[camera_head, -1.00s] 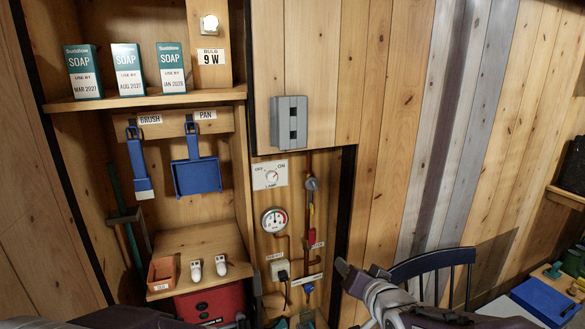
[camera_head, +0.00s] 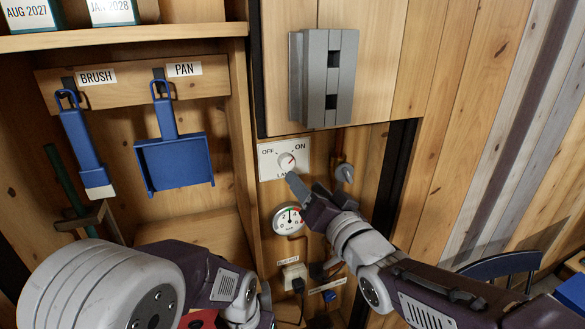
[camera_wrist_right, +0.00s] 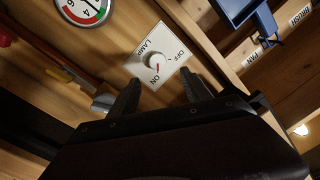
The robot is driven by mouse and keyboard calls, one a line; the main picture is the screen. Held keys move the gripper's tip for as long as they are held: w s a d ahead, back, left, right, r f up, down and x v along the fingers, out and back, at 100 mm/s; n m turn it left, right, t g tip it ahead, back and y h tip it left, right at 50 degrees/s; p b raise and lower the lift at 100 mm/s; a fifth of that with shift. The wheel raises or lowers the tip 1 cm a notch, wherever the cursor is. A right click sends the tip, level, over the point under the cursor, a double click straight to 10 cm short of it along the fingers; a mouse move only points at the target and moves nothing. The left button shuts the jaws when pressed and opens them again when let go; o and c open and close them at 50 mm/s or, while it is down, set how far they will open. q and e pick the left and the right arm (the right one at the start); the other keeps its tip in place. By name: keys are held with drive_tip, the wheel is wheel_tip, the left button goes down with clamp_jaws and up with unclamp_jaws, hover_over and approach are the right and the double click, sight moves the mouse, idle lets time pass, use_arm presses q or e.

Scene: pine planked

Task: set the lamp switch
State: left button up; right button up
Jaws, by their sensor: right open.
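The lamp switch is a round white knob (camera_head: 287,161) on a white plate (camera_head: 268,171) marked OFF at left and ON at right. Its red mark points toward ON; the right wrist view shows the same knob (camera_wrist_right: 154,61) with its mark on the ON side. My right gripper (camera_head: 306,186) is just below and in front of the plate. In the right wrist view its open, empty fingers (camera_wrist_right: 162,84) lie either side of the knob's line, apart from it. My left arm shows at the lower left; its fingertips do not show.
A grey block (camera_head: 323,80) juts out above the switch. A round gauge (camera_head: 288,218) and a socket with a plug (camera_head: 291,277) are below it. A grey valve knob (camera_head: 344,173) is close at right. A blue brush (camera_head: 82,145) and pan (camera_head: 175,162) hang at left.

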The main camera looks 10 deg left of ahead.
sight(288, 164)
drive_tip(key=p+x, duration=0.2)
drive_tip(key=x, duration=0.7)
drive_tip(key=shift+w+f, duration=0.15)
drive_tip(key=shift+f, duration=0.05)
drive_tip(key=shift+w+a+f, duration=0.15)
drive_tip(key=shift+w, duration=0.2)
clamp_jaws()
